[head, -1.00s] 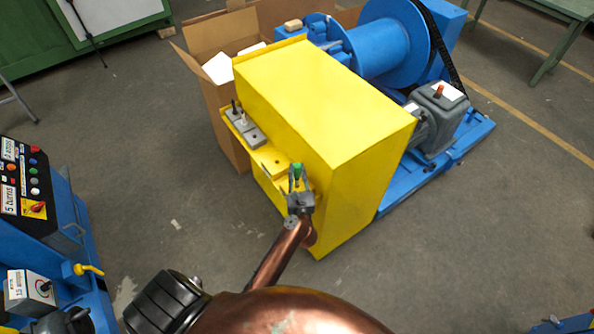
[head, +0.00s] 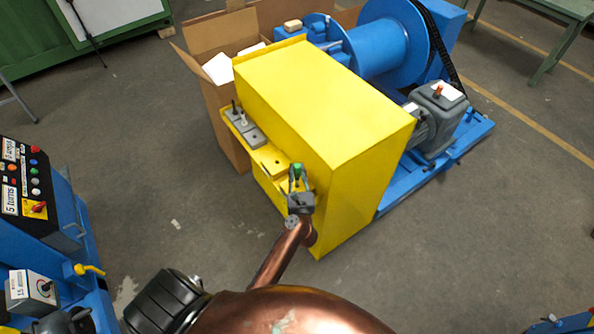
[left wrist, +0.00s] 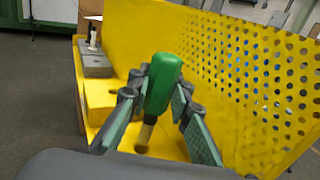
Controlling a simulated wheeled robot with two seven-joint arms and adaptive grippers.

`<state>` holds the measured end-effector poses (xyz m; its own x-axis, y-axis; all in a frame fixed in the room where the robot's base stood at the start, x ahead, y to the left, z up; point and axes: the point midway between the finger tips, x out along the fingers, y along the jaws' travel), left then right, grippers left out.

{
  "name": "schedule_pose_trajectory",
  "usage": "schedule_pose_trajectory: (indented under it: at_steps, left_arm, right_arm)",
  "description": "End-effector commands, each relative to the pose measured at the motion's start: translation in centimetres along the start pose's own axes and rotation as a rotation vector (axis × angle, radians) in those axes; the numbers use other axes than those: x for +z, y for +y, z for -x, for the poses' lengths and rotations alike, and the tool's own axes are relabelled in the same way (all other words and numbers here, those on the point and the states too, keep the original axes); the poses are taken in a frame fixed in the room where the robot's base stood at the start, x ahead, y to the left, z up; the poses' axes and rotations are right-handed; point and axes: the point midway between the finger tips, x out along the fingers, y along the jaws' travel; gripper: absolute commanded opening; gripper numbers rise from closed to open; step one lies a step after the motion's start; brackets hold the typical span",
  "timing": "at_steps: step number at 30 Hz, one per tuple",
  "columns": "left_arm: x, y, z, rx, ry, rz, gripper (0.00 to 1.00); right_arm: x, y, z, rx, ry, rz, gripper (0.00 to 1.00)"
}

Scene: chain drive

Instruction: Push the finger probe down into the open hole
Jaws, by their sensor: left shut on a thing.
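The finger probe (left wrist: 162,85) has a green handle and a brass-coloured shaft pointing down; its green top also shows in the head view (head: 297,169). My left gripper (left wrist: 160,92) is shut on the handle, one finger on each side, and it also shows in the head view (head: 298,187). The probe is a little tilted in the left wrist view, over the yellow shelf (left wrist: 167,145). A dark spot by the shaft's lower end looks like a hole; I cannot tell whether the tip is inside. My right gripper is not in view.
The tall yellow guard (head: 320,100), with a perforated face, stands close beside my left gripper. Grey blocks (head: 245,130) with a white and a black peg sit farther along the shelf. A cardboard box (head: 225,110) stands behind.

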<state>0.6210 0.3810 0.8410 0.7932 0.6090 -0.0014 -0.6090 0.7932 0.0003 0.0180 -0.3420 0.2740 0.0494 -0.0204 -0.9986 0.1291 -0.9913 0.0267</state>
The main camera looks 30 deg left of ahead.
Motion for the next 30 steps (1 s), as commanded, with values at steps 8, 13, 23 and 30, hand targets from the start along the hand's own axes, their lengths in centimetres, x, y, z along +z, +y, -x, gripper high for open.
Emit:
schedule_pose_trajectory:
  at_steps: [8, 13, 23, 30]
  left_arm:
    - [0.0, 0.0, 0.0, 0.000, -0.001, 0.000, 0.00]
    - [-0.3, 0.0, 0.0, 0.000, -0.001, 0.000, 0.00]
    - [-1.2, 0.0, 0.0, 0.000, 0.000, 0.001, 0.00]
    - [-1.7, 0.0, 0.0, -0.001, 0.000, 0.001, 0.00]
  right_arm:
    - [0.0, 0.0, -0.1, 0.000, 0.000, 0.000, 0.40]
    - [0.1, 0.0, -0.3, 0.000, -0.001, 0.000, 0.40]
    - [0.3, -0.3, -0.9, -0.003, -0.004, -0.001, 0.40]
    - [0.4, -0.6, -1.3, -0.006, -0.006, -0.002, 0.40]
